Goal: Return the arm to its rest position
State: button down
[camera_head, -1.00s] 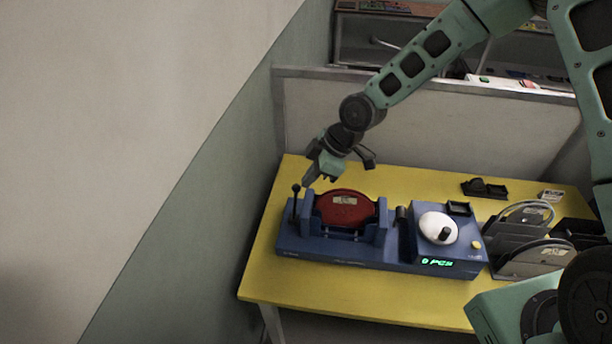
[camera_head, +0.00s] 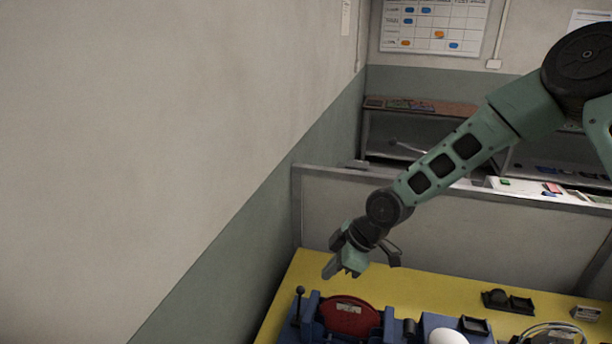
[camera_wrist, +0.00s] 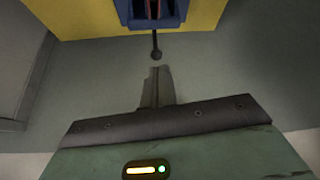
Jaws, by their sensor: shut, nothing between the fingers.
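My arm reaches in from the right in the head view. My gripper (camera_head: 332,270) hangs at its end, above the back left part of the yellow table (camera_head: 420,288). It is shut and empty, just above and behind the black lever (camera_head: 299,292) of the blue machine. In the wrist view the closed fingers (camera_wrist: 157,75) point toward the ball-topped lever (camera_wrist: 156,48), apart from it in the picture. The red disc (camera_head: 350,316) stands upright in the blue machine (camera_head: 310,318), whose lower part is cut off by the frame.
A low partition (camera_head: 470,225) runs behind the table, with shelves (camera_head: 430,130) beyond. A wall (camera_head: 220,240) stands close on the left. A black holder (camera_head: 508,301) and a small box (camera_head: 586,313) lie at the table's right. A white dome (camera_head: 447,337) shows at the bottom edge.

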jog(key=s+d+r+m+h+b, duration=0.1)
jog(key=s+d+r+m+b, duration=0.1)
jog(key=s, duration=0.7)
jog(key=s+d+r+m+h+b, duration=0.2)
jog(key=s+m+b, duration=0.1)
jog(key=s, duration=0.6)
jog(key=s+d+r+m+g+h+b, duration=0.1)
jog(key=s+b, duration=0.4)
jog(key=s, duration=0.5)
jog(key=d+r+m+h, duration=0.1)
jog(key=m, duration=0.1)
jog(key=shift+m, duration=0.3)
